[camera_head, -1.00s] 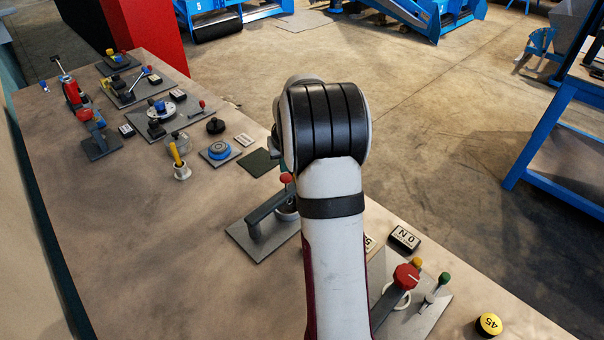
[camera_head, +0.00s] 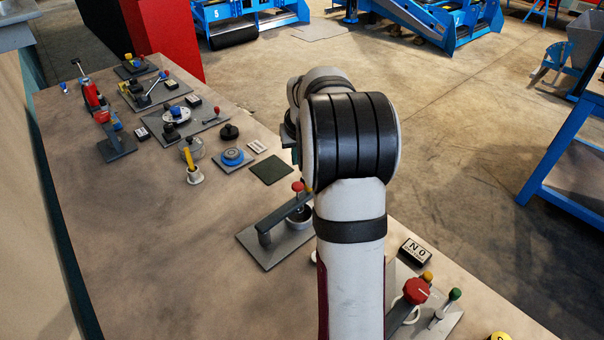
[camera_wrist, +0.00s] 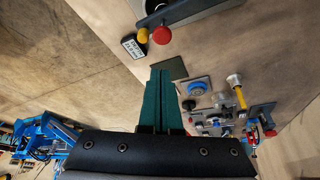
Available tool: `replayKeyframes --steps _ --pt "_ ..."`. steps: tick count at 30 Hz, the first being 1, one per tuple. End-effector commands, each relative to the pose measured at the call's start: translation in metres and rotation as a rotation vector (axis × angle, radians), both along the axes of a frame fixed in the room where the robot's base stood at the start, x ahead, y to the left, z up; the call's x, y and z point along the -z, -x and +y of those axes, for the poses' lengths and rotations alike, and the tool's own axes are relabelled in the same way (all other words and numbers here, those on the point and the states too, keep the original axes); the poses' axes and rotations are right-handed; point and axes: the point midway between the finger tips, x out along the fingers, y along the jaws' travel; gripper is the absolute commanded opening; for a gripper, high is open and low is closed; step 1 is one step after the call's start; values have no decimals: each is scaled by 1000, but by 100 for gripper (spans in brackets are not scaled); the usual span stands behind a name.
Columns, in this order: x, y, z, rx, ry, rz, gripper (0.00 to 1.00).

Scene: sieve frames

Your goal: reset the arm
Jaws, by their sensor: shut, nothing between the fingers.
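My gripper (camera_wrist: 158,100) shows in the wrist view as two green fingers, shut together with nothing between them. It is above the bench and points toward a dark square pad (camera_wrist: 176,68). In the head view my own white arm with a black banded joint stands in front and hides most of the gripper. The same dark pad (camera_head: 271,169) lies flat on the bench just left of the arm. A grey plate fixture (camera_head: 275,238) with a red-knobbed plunger (camera_head: 298,188) stands close to the left of the arm.
Several fixtures crowd the bench's far end, including a blue round dial (camera_head: 232,156), a white cup with a yellow handle (camera_head: 193,167) and a red press (camera_head: 92,96). A red knob (camera_head: 416,290) stands right of my arm. The bench's left middle (camera_head: 130,235) is bare.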

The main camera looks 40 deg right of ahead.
Motion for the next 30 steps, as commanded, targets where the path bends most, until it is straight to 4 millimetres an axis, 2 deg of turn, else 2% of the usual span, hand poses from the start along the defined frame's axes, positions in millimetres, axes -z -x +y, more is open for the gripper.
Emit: replayKeyframes --steps 3,5,8,11,12,13,15,18,21,23,26,30 --pt "0 0 0 0 0 0 0" --pt "-3 1 8 -3 -7 3 0" --pt "-19 14 61 -23 -57 22 0" --pt "-37 56 152 -47 -149 78 0" --pt "-42 81 188 -55 -185 108 0" --pt "-43 102 213 -60 -210 133 0" --pt "-42 153 260 -68 -262 194 0" --pt "-32 221 304 -73 -313 276 0" --pt "-21 268 325 -72 -339 335 0" --pt "-17 284 330 -69 -347 357 0" --pt "-14 293 333 -66 -351 371 0" --pt "-14 293 333 -65 -352 371 0"
